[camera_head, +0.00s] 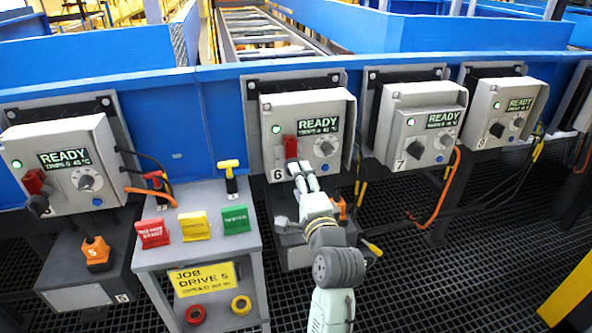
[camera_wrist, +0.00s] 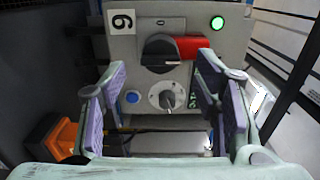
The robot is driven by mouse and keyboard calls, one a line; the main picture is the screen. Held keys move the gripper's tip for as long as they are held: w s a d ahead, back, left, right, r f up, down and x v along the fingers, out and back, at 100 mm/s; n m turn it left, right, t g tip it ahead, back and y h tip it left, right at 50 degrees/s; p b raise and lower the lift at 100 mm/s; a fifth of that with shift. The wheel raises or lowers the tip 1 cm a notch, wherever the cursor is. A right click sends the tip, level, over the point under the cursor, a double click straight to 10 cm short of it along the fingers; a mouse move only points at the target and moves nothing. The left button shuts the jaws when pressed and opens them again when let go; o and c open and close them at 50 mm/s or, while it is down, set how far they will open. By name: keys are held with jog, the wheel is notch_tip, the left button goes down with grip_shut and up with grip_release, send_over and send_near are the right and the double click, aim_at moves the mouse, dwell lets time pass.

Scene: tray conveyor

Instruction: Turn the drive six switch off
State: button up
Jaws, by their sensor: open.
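The drive six box (camera_head: 342,112) is grey, with a READY display (camera_head: 318,125) and a lit green lamp (camera_head: 276,129); the lamp also shows in the wrist view (camera_wrist: 217,22). Its black rotary switch (camera_wrist: 158,50) has a red piece (camera_wrist: 190,47) beside it, which also shows in the head view (camera_head: 290,147). In the head view my gripper mostly hides the black switch. My gripper (camera_head: 300,170) is in front of the box's lower left. In the wrist view my gripper (camera_wrist: 160,68) is open, with its fingers apart on either side of the switch and nothing held.
A grey dial (camera_wrist: 167,97) and blue button (camera_wrist: 132,96) sit beside the switch. Boxes seven (camera_head: 423,120) and eight (camera_head: 507,112) are to the right, box five (camera_head: 65,165) to the left. A pedestal (camera_head: 205,260) with coloured tags stands left of my arm.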

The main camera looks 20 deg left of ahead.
jog(key=shift+x, duration=2.1)
jog(key=shift+c, duration=0.2)
jog(key=c, duration=1.1)
